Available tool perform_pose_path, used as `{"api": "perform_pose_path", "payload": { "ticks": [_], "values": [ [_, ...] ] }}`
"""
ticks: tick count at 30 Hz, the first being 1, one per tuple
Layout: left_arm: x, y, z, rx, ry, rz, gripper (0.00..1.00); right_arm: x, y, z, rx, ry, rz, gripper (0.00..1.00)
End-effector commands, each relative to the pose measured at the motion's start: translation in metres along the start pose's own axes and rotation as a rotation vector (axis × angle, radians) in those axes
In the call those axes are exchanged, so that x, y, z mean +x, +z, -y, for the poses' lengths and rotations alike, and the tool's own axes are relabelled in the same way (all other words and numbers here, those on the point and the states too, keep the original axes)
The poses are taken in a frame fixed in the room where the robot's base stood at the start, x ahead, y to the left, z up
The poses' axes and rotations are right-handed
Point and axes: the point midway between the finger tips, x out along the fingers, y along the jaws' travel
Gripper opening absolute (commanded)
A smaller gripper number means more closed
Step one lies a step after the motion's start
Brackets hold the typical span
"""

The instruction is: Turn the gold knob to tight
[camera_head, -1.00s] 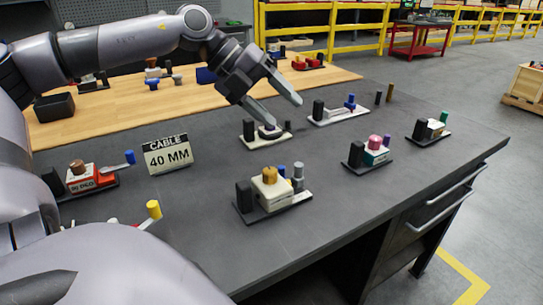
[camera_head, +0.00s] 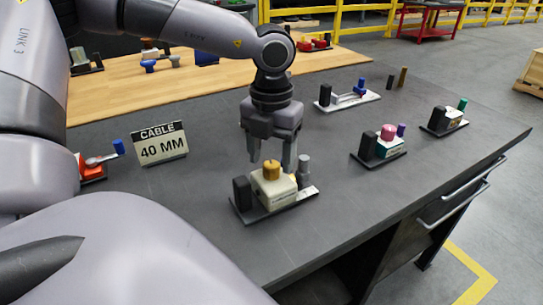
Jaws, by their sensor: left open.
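The gold knob (camera_head: 271,170) stands on top of a cream valve block (camera_head: 273,190). The block is on a dark base plate, with a black post (camera_head: 242,193) on its left and a grey post (camera_head: 303,170) on its right. My left gripper (camera_head: 284,168) points straight down over this unit, its two fingers open. The fingertips are at or just behind the knob; I cannot tell whether they touch it. The blue post seen behind the block before is hidden by the gripper. My right gripper is not in view.
A "CABLE 40 MM" sign (camera_head: 160,143) stands to the left. A unit with a pink knob (camera_head: 388,132) is to the right, with another with a green post (camera_head: 462,104) beyond. A unit with a blue post (camera_head: 361,86) is behind. Dark bench top in front is clear.

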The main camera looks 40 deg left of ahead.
Motion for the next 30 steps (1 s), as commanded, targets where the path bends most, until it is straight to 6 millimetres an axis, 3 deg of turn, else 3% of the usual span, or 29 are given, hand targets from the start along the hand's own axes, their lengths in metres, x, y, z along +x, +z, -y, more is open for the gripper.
{"api": "perform_pose_path", "payload": {
  "ticks": [12, 18, 30],
  "values": [
    [0.011, 0.0, 0.0, 0.0, -0.002, 0.001, 0.61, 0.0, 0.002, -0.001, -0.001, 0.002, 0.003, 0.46],
    [0.011, 0.0, 0.0, 0.0, -0.002, 0.001, 0.04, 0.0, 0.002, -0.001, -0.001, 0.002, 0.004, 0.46],
    [0.013, 0.0, 0.0, 0.063, -0.001, 0.002, 0.04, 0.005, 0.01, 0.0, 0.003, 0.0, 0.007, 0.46]
  ]
}}
